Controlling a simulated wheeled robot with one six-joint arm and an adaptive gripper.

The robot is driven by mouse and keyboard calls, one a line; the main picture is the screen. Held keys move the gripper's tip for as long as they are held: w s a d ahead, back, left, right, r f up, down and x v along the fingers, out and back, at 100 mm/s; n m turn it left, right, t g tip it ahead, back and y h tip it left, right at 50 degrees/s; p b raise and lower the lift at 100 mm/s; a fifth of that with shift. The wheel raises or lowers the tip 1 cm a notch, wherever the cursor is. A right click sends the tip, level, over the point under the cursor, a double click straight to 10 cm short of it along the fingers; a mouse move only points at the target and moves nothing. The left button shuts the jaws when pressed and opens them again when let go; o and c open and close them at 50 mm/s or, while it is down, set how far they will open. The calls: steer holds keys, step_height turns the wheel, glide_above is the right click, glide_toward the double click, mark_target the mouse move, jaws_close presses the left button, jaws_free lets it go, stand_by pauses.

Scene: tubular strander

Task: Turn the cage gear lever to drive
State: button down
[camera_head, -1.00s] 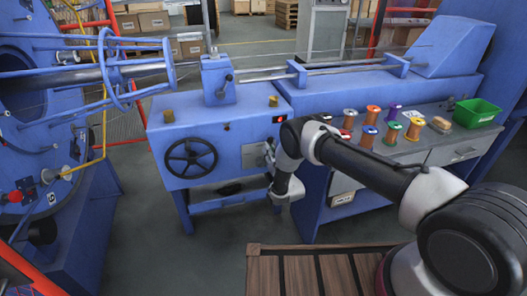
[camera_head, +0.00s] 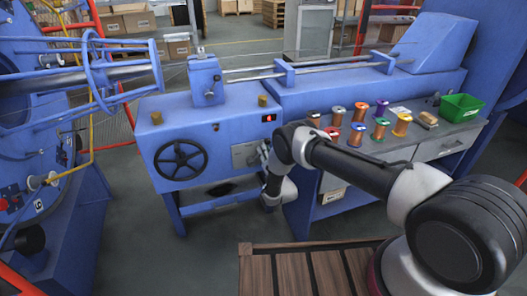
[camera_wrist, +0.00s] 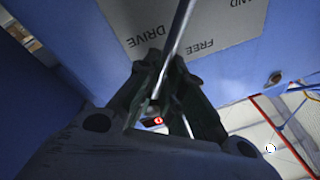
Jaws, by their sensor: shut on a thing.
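The cage gear lever (camera_wrist: 181,25) is a thin metal rod. In the wrist view it runs from the top edge down between the fingers of my gripper (camera_wrist: 160,85), which are shut on it. Behind it is a grey label plate (camera_wrist: 225,75) with DRIVE to the left of the rod, FREE to the right and HAND at the upper right. The rod passes between the DRIVE and FREE words in this view. In the head view my gripper (camera_head: 264,151) is at the plate (camera_head: 243,154) on the blue cabinet front; my wrist hides most of the lever.
To the right, a bench holds several coloured spools (camera_head: 357,133) and a green bin (camera_head: 460,107). A wooden slatted platform (camera_head: 300,270) lies in front.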

steer(key=shift+d+f, duration=0.1)
steer(key=c, duration=1.5)
jaws_free()
steer(key=v, duration=1.2)
